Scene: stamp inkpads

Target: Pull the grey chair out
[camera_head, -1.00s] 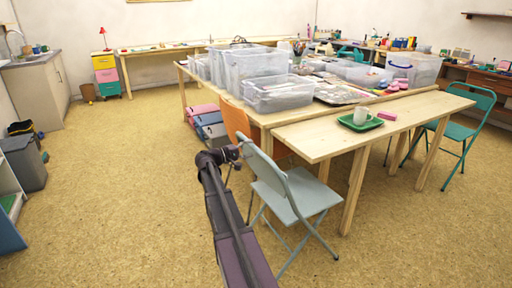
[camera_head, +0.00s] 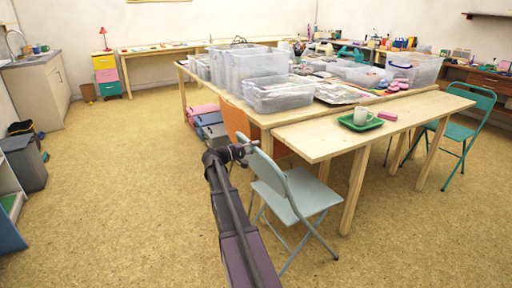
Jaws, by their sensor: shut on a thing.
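The grey folding chair (camera_head: 288,196) stands on the floor at the near end of the wooden table (camera_head: 330,145), its backrest toward the left and its seat partly at the table's edge. My gripper (camera_head: 246,150) is at the top of the chair's backrest, on its left upper corner, and is shut on it. The fingertips are small and partly hidden against the backrest. My arm reaches up from the bottom of the view and covers some floor left of the chair.
An orange chair (camera_head: 236,121) stands close behind the grey one at the table's left side. A teal chair (camera_head: 462,130) is at the right. Open floor (camera_head: 120,180) spreads to the left.

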